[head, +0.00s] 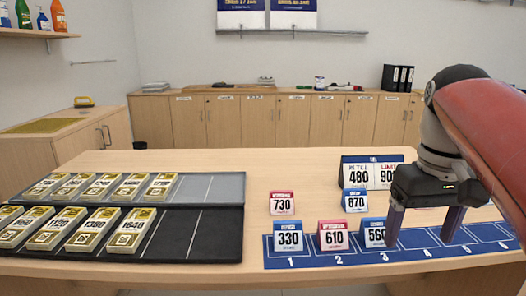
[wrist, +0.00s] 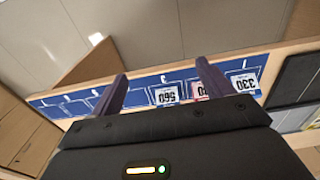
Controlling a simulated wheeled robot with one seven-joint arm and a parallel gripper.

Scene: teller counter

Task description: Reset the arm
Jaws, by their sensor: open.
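My gripper (head: 424,224) is open and empty at the right of the counter, its two fingers pointing down over the blue numbered mat (head: 350,256). In the wrist view my gripper (wrist: 165,82) shows its fingers wide apart, with number cards between and beyond them. On the mat stand a blue 330 card (head: 288,236), a red 610 card (head: 333,236) and a blue 560 card (head: 374,234). The left finger partly covers the 560 card's right side in the head view; I cannot tell whether they touch. The arm comes in from the right edge.
A red 730 card (head: 283,203) and a blue 870 card (head: 355,200) stand behind the mat. A sign (head: 358,171) reading 480 and 900 stands behind them. A grey tray (head: 225,187) and a black tray (head: 218,235) hold several numbered packs at left.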

